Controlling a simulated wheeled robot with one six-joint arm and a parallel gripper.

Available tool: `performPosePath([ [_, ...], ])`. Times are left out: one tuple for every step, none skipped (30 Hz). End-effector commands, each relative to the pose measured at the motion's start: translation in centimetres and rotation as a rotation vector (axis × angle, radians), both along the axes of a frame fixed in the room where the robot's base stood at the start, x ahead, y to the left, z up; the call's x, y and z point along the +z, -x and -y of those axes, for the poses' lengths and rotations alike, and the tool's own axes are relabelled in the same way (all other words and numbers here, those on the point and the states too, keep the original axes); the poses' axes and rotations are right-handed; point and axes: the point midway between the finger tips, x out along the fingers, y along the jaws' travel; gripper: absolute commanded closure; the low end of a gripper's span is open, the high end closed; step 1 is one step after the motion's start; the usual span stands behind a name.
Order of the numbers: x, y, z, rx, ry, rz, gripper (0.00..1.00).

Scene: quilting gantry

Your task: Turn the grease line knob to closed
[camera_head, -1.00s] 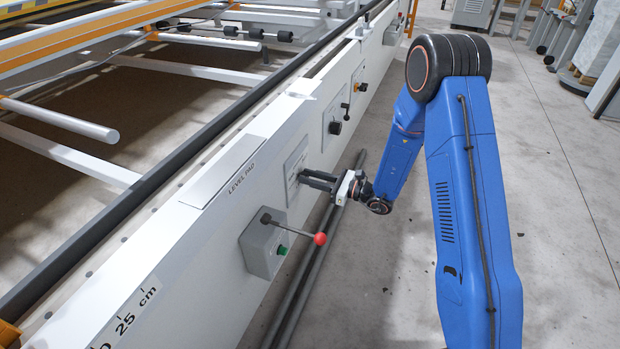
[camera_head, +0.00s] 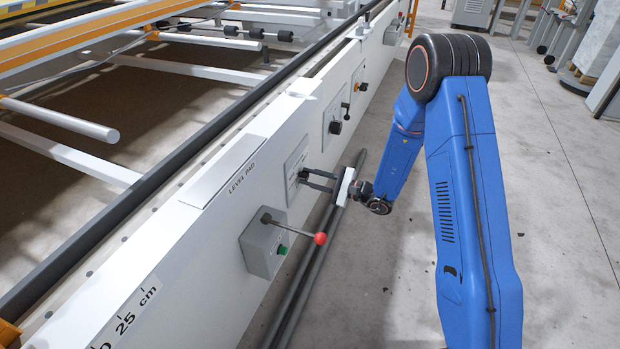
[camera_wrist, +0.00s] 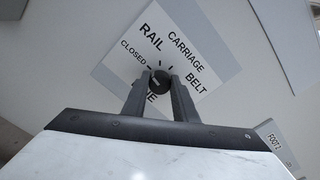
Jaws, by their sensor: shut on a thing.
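The grease line knob (camera_wrist: 158,82) is small, round and black, on a pale label plate (camera_wrist: 170,40) that reads CLOSED, RAIL, CARRIAGE and BELT. Another word below the knob is partly hidden by a finger. CLOSED stands at the upper left of the knob. I cannot make out clearly which mark the knob points to. My gripper (camera_wrist: 160,86) is shut on the knob, one finger on each side. In the head view my gripper (camera_head: 302,177) reaches the plate (camera_head: 294,165) on the white beam's side, and the knob is too small to tell there.
A grey box (camera_head: 262,248) with a green button and a red-ended lever (camera_head: 319,238) juts out nearer than my gripper. Farther along the beam (camera_head: 225,215) is another panel with a black knob (camera_head: 335,127). A dark pipe runs along the floor below. The floor at right is open.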

Motion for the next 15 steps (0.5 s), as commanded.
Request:
performPosePath([
  [-0.06,0.07,0.04,0.001,0.009,0.022,0.97],
  [-0.06,0.09,0.04,0.001,0.014,0.037,0.97],
  [-0.07,0.09,0.04,0.001,0.020,0.054,0.97],
  [-0.07,0.09,0.04,0.001,0.025,0.067,0.97],
  [-0.07,0.10,0.04,0.001,0.029,0.077,0.97],
  [-0.08,0.11,0.04,0.001,0.033,0.090,0.97],
  [-0.08,0.11,0.04,0.001,0.036,0.098,0.97],
  [-0.09,0.11,0.03,0.000,0.040,0.106,0.97],
  [-0.09,0.12,0.03,0.000,0.043,0.114,0.97],
  [-0.09,0.11,0.04,0.000,0.045,0.120,0.97],
  [-0.09,0.13,0.04,0.000,0.047,0.125,0.97],
  [-0.10,0.12,0.04,0.000,0.048,0.129,0.97],
  [-0.10,0.12,0.04,0.000,0.049,0.131,0.97],
  [-0.11,0.13,0.04,0.000,0.050,0.133,0.97],
  [-0.11,0.13,0.04,0.000,0.050,0.135,0.97],
])
